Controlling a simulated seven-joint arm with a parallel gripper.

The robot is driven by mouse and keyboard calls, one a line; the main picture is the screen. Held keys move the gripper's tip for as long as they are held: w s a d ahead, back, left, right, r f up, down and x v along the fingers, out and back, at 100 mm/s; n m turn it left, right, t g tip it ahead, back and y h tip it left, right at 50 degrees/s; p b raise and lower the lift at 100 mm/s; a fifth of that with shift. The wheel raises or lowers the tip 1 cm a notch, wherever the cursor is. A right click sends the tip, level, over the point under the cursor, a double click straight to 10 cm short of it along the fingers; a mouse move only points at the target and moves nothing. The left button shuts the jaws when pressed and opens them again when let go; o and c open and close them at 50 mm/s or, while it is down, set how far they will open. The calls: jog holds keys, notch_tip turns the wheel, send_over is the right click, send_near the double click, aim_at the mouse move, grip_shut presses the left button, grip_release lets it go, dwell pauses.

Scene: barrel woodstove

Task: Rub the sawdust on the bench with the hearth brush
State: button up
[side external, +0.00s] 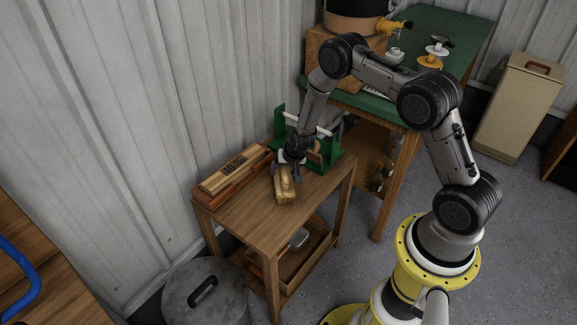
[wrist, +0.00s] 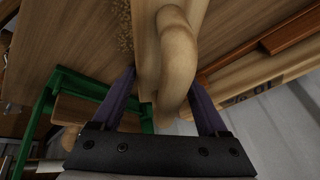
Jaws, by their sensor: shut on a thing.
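The hearth brush (side external: 285,188) is a pale wooden block with a rounded handle, low over the wooden bench (side external: 255,220). My gripper (side external: 289,164) is shut on it from above. In the wrist view, the two purple fingers of my gripper (wrist: 163,92) lie on either side of the curved handle of the brush (wrist: 180,50). The sawdust (wrist: 123,22) shows as a speckled patch on the bench top, right beside the brush body. The bristles are hidden, so I cannot tell whether they touch the bench.
A green metal stand (side external: 337,156) stands at the bench's back end. A reddish tray (side external: 213,197) with wooden pieces lies along the wall side. A grey lidded bin (side external: 205,295) stands in front. A green-topped table (side external: 462,40) is behind. The bench's near front is clear.

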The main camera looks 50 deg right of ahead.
aim_at(277, 193)
jog(key=shift+s+a, duration=0.1)
jog(key=shift+a, duration=3.8)
jog(key=shift+s, duration=0.7)
jog(key=shift+s+d, duration=0.1)
jog(key=shift+d, duration=5.85)
jog(key=shift+s+d, duration=0.1)
jog(key=shift+s, duration=0.75)
jog(key=shift+a, duration=5.9)
jog(key=shift+a+r, duration=0.15)
jog(key=shift+a, duration=0.05)
jog(key=shift+d+r, duration=0.1)
jog(key=shift+r, duration=3.9)
